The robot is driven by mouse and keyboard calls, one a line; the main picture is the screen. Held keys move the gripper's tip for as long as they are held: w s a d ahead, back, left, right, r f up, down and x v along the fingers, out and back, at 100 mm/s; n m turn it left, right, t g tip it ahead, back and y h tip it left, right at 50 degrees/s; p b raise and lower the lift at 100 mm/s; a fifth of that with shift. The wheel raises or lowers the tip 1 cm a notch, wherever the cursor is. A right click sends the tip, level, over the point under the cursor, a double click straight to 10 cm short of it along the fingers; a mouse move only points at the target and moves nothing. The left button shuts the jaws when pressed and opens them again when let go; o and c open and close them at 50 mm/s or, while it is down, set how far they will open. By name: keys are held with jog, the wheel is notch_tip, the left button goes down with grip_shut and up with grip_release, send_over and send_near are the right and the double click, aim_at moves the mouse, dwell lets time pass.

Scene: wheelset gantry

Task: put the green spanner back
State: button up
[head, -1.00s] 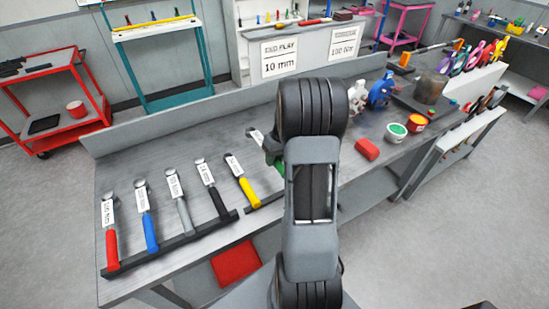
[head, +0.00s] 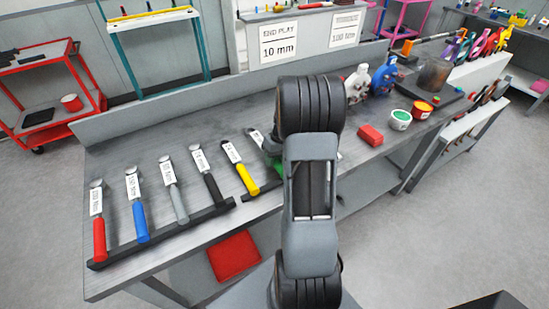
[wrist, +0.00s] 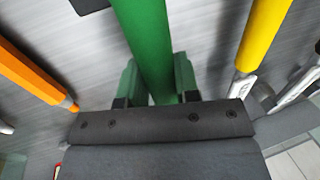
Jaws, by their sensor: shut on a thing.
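The green spanner (wrist: 148,40) has its green handle between the two fingers of my gripper (wrist: 156,85) in the wrist view. The gripper is shut on it. In the head view my arm hides most of the gripper and the spanner; only a bit of green shows left of the arm. The dark rack (head: 190,226) along the bench front holds a row of spanners. The yellow spanner (head: 246,180) is just left of the green one in the head view, and on the right in the wrist view. Whether the green spanner touches the rack is hidden.
Red (head: 99,240), blue (head: 140,222), grey (head: 179,206) and black (head: 213,188) spanners lie left of the yellow one. An orange handle (wrist: 35,75) is close on the gripper's other side. A red block (head: 370,135) and tins stand farther right on the bench.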

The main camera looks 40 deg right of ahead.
jog(key=shift+f+b, duration=0.45)
jog(key=shift+f, duration=0.25)
dwell(0.3)
jog(key=o, duration=1.1)
jog(key=v, duration=1.4)
jog(key=s+a+f+m, duration=0.1)
jog(key=s+a+f+m+h+b, duration=0.1)
jog(key=a+m, duration=0.1)
jog(key=shift+s+f, duration=0.3)
jog(key=s+a+r+n+t, duration=0.1)
jog(key=s+a, duration=0.2)
jog(key=a, duration=0.4)
jog(key=s+a+r+n+t+h, duration=0.1)
jog(key=s+a+n, duration=0.1)
jog(key=a, duration=0.5)
jog(key=s+a+r+n+t+h, duration=0.1)
jog(key=s+a+r, duration=0.1)
jog(key=a, duration=0.5)
jog(key=shift+s+r+n+t, duration=0.1)
jog(key=shift+s+n+t, duration=0.25)
jog(key=shift+s, duration=0.55)
